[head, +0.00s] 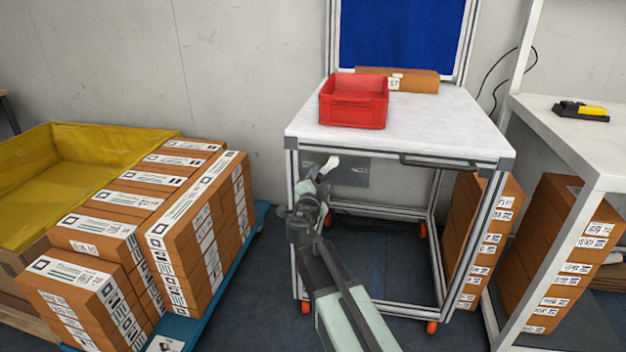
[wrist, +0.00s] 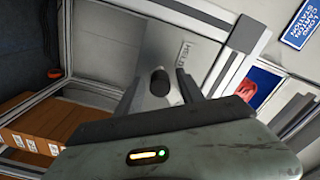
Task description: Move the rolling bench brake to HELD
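The rolling bench (head: 420,127) has a white top, a metal frame and orange casters. A grey plate (head: 352,174) hangs under its front left edge, with a pale handle (head: 329,164) beside my gripper (head: 318,185). In the wrist view, a HELD label (wrist: 183,60) is on the pale plate just beyond my gripper (wrist: 160,85). A dark, rounded knob (wrist: 160,80), seemingly the brake lever's end, lies between the two spread fingers. The fingers look apart from it; contact is unclear. The lever's base is hidden, so its setting cannot be read.
A red bin (head: 352,112) and a carton (head: 415,80) stand on the bench. Stacked cartons (head: 170,245) on a blue pallet and a yellow-lined crate (head: 40,190) are left. A white table (head: 560,125) and more cartons (head: 560,255) are right. Floor under the bench is mostly clear.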

